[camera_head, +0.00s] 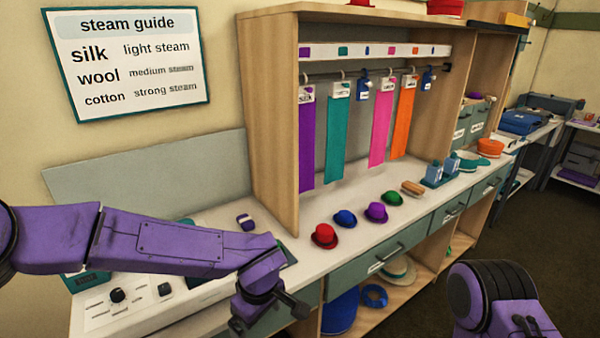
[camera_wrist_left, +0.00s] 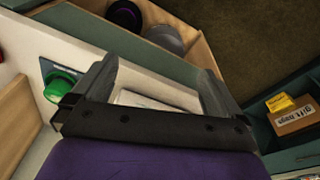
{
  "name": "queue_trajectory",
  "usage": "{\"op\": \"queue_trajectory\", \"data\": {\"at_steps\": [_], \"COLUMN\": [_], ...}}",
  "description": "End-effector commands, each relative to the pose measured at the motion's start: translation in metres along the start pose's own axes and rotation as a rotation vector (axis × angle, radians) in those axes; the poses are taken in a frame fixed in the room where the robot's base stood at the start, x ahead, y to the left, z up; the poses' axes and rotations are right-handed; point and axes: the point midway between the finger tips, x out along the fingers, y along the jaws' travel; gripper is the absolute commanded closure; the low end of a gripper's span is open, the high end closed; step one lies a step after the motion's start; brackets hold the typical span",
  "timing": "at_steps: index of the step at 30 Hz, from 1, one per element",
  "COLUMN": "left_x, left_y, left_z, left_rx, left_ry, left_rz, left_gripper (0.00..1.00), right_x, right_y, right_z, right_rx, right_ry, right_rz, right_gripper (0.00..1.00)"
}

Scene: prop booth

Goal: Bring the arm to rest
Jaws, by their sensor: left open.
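My left arm (camera_head: 165,240) comes in from the left, purple, reaching over the front of the counter with its wrist bent down. In the left wrist view my left gripper (camera_wrist_left: 157,88) is open, its two dark fingers apart with nothing between them. In the head view its fingertips cannot be made out. A purple part of my right arm (camera_head: 505,312) shows at the bottom right; its gripper is out of view.
A control panel (camera_head: 125,303) lies under my left arm. In the left wrist view a green button (camera_wrist_left: 60,85) and a gift bags box (camera_wrist_left: 296,120) show.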

Motion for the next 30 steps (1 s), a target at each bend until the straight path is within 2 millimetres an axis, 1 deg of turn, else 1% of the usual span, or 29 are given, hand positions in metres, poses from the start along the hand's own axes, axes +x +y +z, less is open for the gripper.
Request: {"op": "queue_trajectory", "data": {"at_steps": [5, 8, 10, 14, 17, 20, 21, 23, 24, 26, 27, 30], "left_x": [0.003, 0.01, 0.02, 0.051, 0.086, 0.135, 0.159, 0.191, 0.209, 0.228, 0.237, 0.249], "left_y": [0.004, 0.003, 0.0, -0.015, -0.036, -0.075, -0.098, -0.14, -0.169, -0.213, -0.239, -0.294], "left_z": [-0.01, -0.02, -0.03, -0.049, -0.058, -0.06, -0.055, -0.043, -0.033, -0.018, -0.009, 0.003], "left_rx": [-0.1, -0.158, -0.197, -0.243, -0.243, -0.187, -0.143, -0.057, 0.002, 0.095, 0.156, 0.275], "left_ry": [0.062, 0.127, 0.189, 0.315, 0.406, 0.472, 0.479, 0.46, 0.433, 0.383, 0.351, 0.3], "left_rz": [0.04, 0.07, 0.095, 0.143, 0.18, 0.215, 0.225, 0.227, 0.218, 0.184, 0.153, 0.063], "left_gripper": [0.0, 0.0, 0.0, 0.0, 0.0, 0.0, 0.0, 0.0, 0.0, 0.0, 0.0, 0.0], "right_x": [0.0, 0.0, 0.0, 0.001, 0.002, 0.005, 0.006, 0.008, 0.009, 0.01, 0.011, 0.012], "right_y": [0.0, 0.0, 0.0, 0.0, 0.0, -0.001, -0.001, -0.001, -0.001, -0.001, -0.001, -0.001], "right_z": [0.0, 0.0, 0.0, 0.0, 0.001, 0.002, 0.002, 0.003, 0.003, 0.004, 0.004, 0.005], "right_rx": [0.0, 0.0, 0.0, 0.0, 0.0, 0.0, 0.0, 0.0, 0.0, 0.0, 0.0, 0.0], "right_ry": [0.001, 0.001, 0.001, 0.0, 0.0, 0.0, 0.0, 0.0, 0.0, 0.0, 0.0, 0.0], "right_rz": [-0.001, 0.0, 0.0, 0.0, 0.0, 0.0, 0.0, 0.0, 0.0, 0.0, 0.0, 0.0], "right_gripper": [0.57, 0.57, 0.57, 0.57, 0.57, 0.57, 0.57, 0.57, 0.57, 0.57, 0.57, 0.57]}}
